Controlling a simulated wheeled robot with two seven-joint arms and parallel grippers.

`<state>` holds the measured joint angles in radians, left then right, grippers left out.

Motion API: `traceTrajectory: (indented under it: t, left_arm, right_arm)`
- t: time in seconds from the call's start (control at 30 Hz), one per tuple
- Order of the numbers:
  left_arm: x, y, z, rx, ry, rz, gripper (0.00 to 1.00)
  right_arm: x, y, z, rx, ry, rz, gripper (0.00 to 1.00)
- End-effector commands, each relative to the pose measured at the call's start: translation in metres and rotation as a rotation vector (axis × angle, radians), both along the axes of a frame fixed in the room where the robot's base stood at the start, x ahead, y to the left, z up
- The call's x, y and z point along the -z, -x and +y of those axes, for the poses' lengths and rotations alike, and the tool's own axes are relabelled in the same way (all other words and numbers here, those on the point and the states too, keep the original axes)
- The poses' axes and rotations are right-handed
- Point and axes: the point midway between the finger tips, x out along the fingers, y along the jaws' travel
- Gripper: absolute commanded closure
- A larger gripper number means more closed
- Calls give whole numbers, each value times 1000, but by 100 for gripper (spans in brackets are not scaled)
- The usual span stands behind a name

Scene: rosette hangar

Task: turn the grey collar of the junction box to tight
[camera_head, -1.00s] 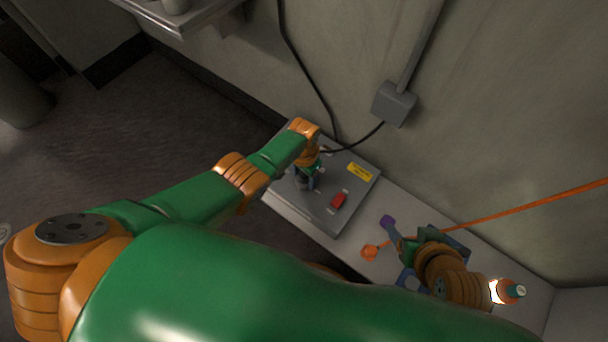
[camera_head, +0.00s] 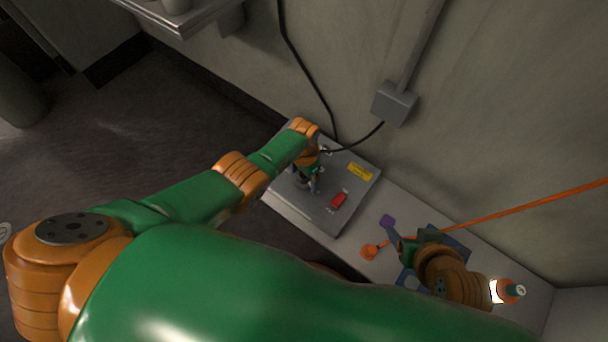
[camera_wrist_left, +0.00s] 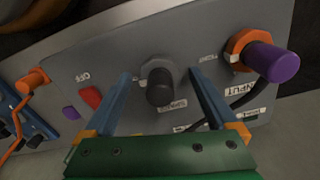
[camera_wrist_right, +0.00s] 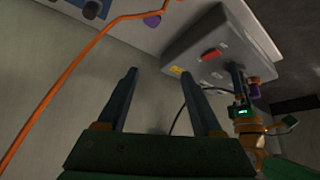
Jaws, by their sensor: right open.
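The junction box (camera_head: 335,212) is a grey panel on the bench against the wall. Its grey collar (camera_wrist_left: 153,67) surrounds a black plug (camera_wrist_left: 160,88) in the left wrist view, with a SPARE label below and another label to its upper right. My left gripper (camera_wrist_left: 159,75) points at the panel, open, one finger on each side of the collar with small gaps showing. In the head view my left gripper (camera_head: 310,182) mostly hides the collar. My right gripper (camera_wrist_right: 160,75) is open and empty, away from the box (camera_wrist_right: 225,45).
An orange collar (camera_wrist_left: 240,45) with a purple plug (camera_wrist_left: 272,62), marked INPUT, is right of the grey collar. A red switch (camera_wrist_left: 91,97) is on its left. An orange connector (camera_head: 370,252) with its cable and a bottle (camera_head: 508,291) are on the bench.

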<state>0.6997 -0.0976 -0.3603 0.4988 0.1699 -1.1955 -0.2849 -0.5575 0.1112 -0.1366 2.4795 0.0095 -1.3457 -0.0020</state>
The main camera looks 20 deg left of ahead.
Motion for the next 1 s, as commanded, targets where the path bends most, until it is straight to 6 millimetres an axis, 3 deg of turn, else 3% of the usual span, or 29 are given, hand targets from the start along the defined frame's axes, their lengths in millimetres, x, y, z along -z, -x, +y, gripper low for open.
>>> traceTrajectory:
  t: [0.37,0.6,0.8,1.0]
  left_arm:
    - [-7,0,0,-1,1,-1,9]
    - [-31,0,0,-1,0,-1,9]
    - [-55,0,0,-1,1,-1,9]
    - [-69,0,0,-1,1,-1,9]
  right_arm:
    - [8,8,-2,1,10,54,32]
    - [49,50,-13,18,51,312,32]
    - [95,53,-15,17,59,333,32]
    - [127,67,-18,14,67,349,32]
